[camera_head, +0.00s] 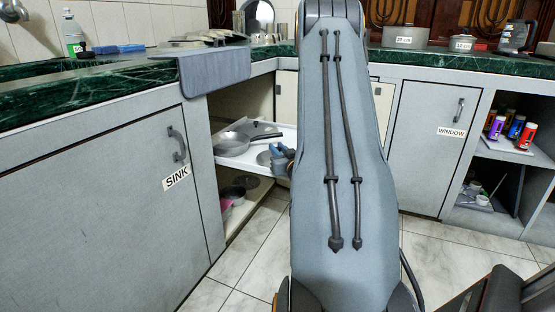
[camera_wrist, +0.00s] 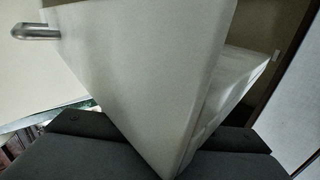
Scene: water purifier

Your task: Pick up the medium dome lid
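I cannot make out the medium dome lid for sure in either view. A grey round thing (camera_head: 266,158) lies on the white pull-out shelf (camera_head: 224,165), partly hidden by my gripper and arm; it is too small to name. My gripper (camera_head: 280,158) is low at the open corner cabinet, beside that shelf, mostly behind my arm. In the wrist view, dark parts of my gripper show along the bottom. A large pale panel fills the middle of that view, very close. Whether the gripper is open or shut is not clear.
A frying pan (camera_head: 232,146) lies on the shelf. Dark and pink cookware (camera_head: 232,192) sits on the level below. The sink cabinet door (camera_head: 95,205) is left of the opening. In the wrist view, a metal rod (camera_wrist: 36,32) sticks out from the panel. Tiled floor (camera_head: 250,260) is clear.

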